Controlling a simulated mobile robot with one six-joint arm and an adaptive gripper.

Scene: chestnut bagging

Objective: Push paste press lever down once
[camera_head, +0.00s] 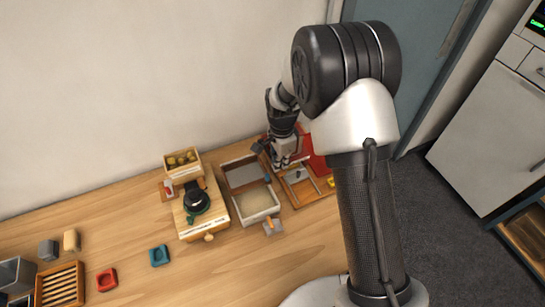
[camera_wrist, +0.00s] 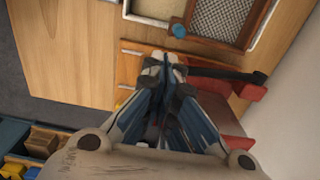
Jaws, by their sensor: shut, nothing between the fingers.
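The red press (camera_head: 318,163) stands at the back right of the table, partly hidden by my arm. In the wrist view a dark bar (camera_wrist: 222,73), which looks like its lever, runs sideways to the right of my fingertips. A red block (camera_wrist: 250,92) is by its right end. My gripper (camera_head: 282,163) points down over the left side of the press. Its fingers are together and empty in the wrist view (camera_wrist: 163,62). I cannot tell whether the fingertips touch the bar or the press.
A two-part tray (camera_head: 277,207) stands left of the press. Further left are a wooden box (camera_head: 218,221) with a black round top and a small crate (camera_head: 167,156) of chestnuts. Red (camera_head: 107,280) and blue (camera_head: 159,256) pieces lie at the front left. The table's front middle is clear.

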